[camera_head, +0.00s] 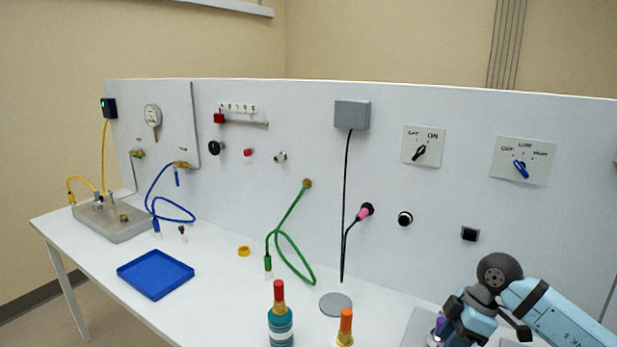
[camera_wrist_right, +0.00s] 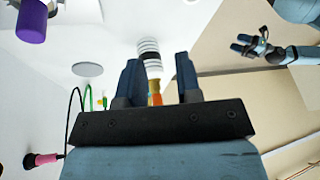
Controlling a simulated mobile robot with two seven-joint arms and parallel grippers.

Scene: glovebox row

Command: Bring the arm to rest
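My right arm comes in at the lower right of the head view, and its gripper (camera_head: 462,322) is low over the front right of the table. In the right wrist view the two dark fingers (camera_wrist_right: 159,78) stand apart with a clear gap. An orange and white banded object shows between and beyond them, apart from both fingers. A light blue arm with a dark-fingered gripper (camera_wrist_right: 252,46), my left one, shows small at the upper right of the wrist view. Its fingers look spread. It is outside the head view.
A teal bottle (camera_head: 281,328) and an orange-capped bottle (camera_head: 345,328) stand at the front. A purple-topped thing (camera_head: 440,325) is beside the right gripper. The upright panel (camera_head: 300,140) with cables and switches lies behind. A blue tray (camera_head: 155,274) is at left.

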